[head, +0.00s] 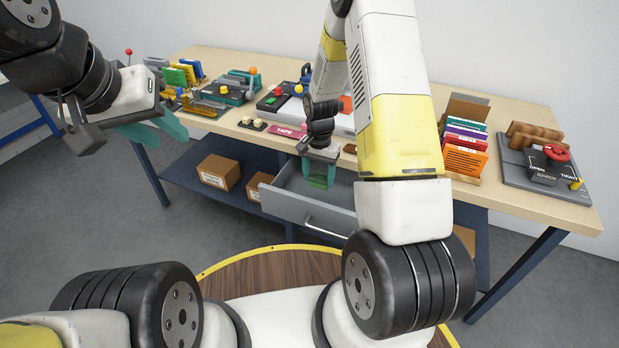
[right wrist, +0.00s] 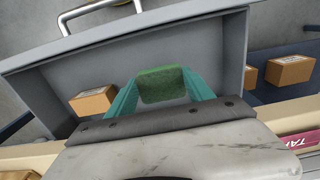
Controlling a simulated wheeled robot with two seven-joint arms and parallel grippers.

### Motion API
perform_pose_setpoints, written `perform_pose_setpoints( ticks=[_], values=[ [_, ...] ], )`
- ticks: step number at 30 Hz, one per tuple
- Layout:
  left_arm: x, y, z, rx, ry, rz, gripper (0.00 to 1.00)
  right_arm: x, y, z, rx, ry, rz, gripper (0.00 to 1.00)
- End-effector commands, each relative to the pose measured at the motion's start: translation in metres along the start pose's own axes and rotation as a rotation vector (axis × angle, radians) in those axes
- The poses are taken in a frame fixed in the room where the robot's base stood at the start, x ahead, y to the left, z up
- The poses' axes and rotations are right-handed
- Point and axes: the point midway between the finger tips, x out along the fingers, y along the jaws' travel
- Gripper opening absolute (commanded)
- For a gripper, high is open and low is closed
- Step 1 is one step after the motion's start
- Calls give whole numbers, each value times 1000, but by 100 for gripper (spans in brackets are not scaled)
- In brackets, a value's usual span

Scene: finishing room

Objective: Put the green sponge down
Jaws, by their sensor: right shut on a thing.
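The green sponge (right wrist: 162,85) shows in the right wrist view between the teal fingers of my right gripper (right wrist: 160,92), which is shut on it. In the head view my right gripper (head: 319,176) points down over the open grey drawer (head: 290,207) under the table top. I cannot tell the gap between sponge and drawer floor. My left gripper (head: 160,132) is at the upper left of the head view, in front of the table's left end, with its fingers apart and nothing visible between them.
Cardboard boxes (head: 219,172) stand on the lower shelf (head: 190,183). The drawer sticks out toward me.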

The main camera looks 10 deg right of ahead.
Motion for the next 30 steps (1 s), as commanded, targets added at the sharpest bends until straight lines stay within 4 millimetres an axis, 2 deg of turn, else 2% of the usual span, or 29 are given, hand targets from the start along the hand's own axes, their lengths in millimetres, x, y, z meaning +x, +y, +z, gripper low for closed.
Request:
perform_pose_setpoints(
  ticks=[1, 6, 13, 18, 29, 30],
  values=[
    [0, 0, 0, 0, 0, 0, 36, 12, 1, 1, 2, -4, 2, 16],
    [0, 0, 0, 0, 0, 0, 36, 41, 0, 0, -1, -2, 1, 16],
    [0, 0, 0, 0, 0, 0, 36, 59, 0, 0, 0, -1, 1, 16],
    [0, 0, 0, 0, 0, 0, 36, 84, 0, 0, -2, -1, 1, 16],
    [0, 0, 0, 0, 0, 0, 36, 89, 0, 0, -2, -1, 0, 16],
    [0, 0, 0, 0, 0, 0, 36, 90, 0, 0, -2, 0, 0, 62]
  ],
)
